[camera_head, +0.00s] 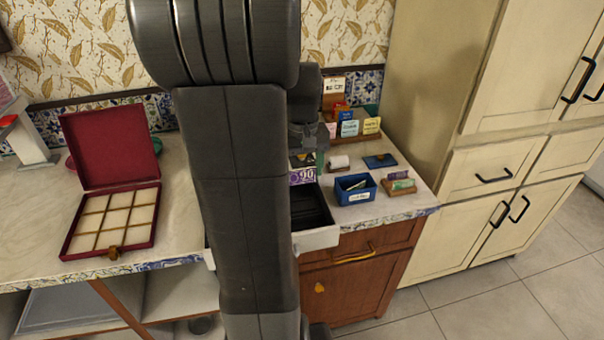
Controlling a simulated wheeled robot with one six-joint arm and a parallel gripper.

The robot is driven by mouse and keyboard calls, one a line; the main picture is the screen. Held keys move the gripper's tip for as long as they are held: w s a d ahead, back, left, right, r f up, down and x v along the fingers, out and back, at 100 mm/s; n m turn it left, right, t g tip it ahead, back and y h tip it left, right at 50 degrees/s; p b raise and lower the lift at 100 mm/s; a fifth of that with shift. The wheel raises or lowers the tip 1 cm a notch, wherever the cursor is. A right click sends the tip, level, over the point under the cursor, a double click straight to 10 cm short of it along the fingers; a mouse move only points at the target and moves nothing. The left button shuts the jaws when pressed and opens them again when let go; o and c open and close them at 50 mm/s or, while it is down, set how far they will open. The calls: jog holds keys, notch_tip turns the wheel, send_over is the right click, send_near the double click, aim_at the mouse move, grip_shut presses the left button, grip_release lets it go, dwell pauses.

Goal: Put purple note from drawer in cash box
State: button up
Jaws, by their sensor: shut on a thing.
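The purple note (302,176) with pale digits hangs upright under my gripper (305,158), above the back of the open drawer (318,238). My gripper is shut on the note and partly hidden behind my arm. The drawer has pale walls and a dark inside, and its left part is hidden by my arm. No box is clearly marked as the cash box. A small open blue box (355,190) with a white label stands on the counter just right of the drawer, with something pale in it.
An open red compartment case (112,250) stands on the counter at left. Right of the drawer are a small rack of coloured cards (349,128), a dark blue pad (380,160) and a wooden holder with rolls (400,187). A tall cream cabinet (440,100) bounds the right.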

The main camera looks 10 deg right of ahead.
jog(key=shift+r+p, duration=1.55)
jog(key=shift+r, duration=0.4)
